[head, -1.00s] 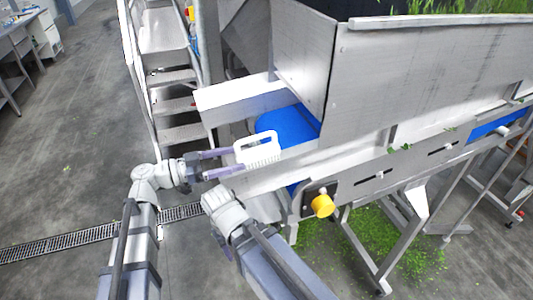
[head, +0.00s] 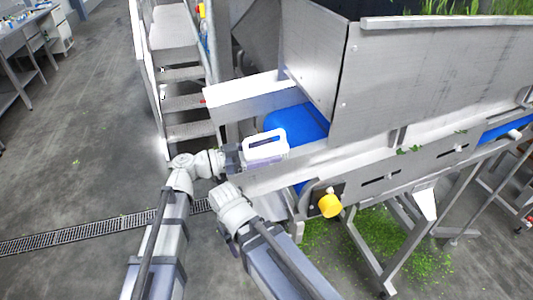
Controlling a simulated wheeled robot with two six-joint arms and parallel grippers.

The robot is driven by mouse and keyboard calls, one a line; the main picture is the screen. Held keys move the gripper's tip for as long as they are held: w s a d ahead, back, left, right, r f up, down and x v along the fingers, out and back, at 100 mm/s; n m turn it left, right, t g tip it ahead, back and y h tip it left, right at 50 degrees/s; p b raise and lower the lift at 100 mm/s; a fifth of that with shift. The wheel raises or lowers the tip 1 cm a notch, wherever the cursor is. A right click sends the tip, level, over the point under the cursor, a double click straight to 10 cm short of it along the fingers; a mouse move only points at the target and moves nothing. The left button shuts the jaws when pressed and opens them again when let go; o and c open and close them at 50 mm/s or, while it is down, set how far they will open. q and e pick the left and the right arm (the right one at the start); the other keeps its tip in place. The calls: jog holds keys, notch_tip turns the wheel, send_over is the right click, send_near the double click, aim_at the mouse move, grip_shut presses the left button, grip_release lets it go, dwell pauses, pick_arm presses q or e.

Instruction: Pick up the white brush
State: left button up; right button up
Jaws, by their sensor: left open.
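The white brush (head: 266,145) has an open loop handle and stands out at the near end of the conveyor, by the blue belt (head: 297,125). My left gripper (head: 250,155) reaches in from the left and is open, with its fingers at the brush. The brush covers part of the fingers, so I cannot tell whether they touch it. My right arm comes up from the bottom, and its gripper does not show.
The steel machine's side wall (head: 400,85) rises behind and right of the brush. A yellow knob (head: 330,205) sticks out below the belt. Metal steps (head: 185,103) stand behind at the left. Green scraps (head: 375,240) lie on the floor under the frame.

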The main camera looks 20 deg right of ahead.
pick_arm(q)
jog(key=shift+c, duration=0.2)
grip_shut()
dwell(0.4)
